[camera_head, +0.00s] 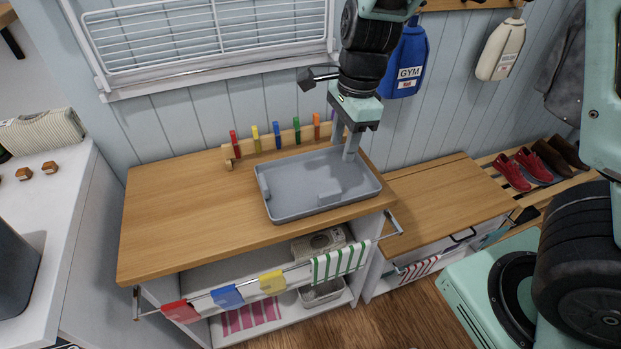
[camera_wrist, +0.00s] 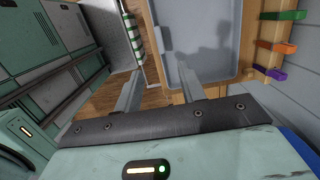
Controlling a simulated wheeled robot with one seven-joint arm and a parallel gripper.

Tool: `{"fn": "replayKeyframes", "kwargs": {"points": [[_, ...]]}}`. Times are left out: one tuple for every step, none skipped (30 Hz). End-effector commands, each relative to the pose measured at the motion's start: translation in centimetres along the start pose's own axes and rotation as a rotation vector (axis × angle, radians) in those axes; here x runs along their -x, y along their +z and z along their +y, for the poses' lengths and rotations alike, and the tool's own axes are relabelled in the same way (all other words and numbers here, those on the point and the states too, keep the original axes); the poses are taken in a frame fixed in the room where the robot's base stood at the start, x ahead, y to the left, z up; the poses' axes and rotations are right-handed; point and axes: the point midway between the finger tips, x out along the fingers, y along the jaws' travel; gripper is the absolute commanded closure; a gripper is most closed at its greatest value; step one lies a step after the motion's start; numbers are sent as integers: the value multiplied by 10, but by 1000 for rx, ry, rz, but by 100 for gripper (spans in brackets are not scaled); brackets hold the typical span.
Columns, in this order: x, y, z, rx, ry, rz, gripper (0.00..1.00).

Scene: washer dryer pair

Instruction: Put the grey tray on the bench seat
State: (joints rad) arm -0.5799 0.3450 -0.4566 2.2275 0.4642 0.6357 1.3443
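The grey tray (camera_head: 300,205) lies flat on the wooden cabinet top, close to its right end. It is shallow, with a raised rim and small upright tabs. It also fills the upper middle of the wrist view (camera_wrist: 205,45). My gripper (camera_head: 344,148) points down at the tray's back right corner. In the wrist view its fingers (camera_wrist: 158,90) are spread apart with nothing between them, one near the tray's end and one over the gap beyond. I cannot tell whether a finger touches the rim. The bench seat (camera_head: 440,198) is a lower wooden top to the right, with its surface bare.
A peg rail (camera_head: 290,136) with coloured pegs stands behind the tray. A towel bar (camera_head: 230,285) with hanging cloths runs along the cabinet front. Red shoes (camera_head: 510,172) sit on a slatted rack right of the bench. The cabinet top's left half (camera_head: 170,215) is clear.

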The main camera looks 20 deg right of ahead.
Motion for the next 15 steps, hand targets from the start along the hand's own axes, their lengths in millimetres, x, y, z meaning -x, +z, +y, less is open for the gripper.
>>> {"fn": "replayKeyframes", "kwargs": {"points": [[-15,-1,1,0,4,3,60],[-21,-1,1,0,5,2,60],[-30,-1,1,-1,4,3,60],[-36,-1,1,-1,5,2,60],[-43,-1,1,1,5,2,60],[-51,-1,1,1,5,2,60],[-58,-1,2,1,6,3,60],[-64,-1,1,1,5,2,60],[-71,-1,1,2,5,2,60],[-76,-1,1,2,4,2,60],[-81,-1,1,2,4,2,60],[-87,0,1,3,4,1,60],[-90,-1,1,3,3,1,60],[-93,-1,1,3,2,1,60],[-96,0,1,3,2,1,60]]}}
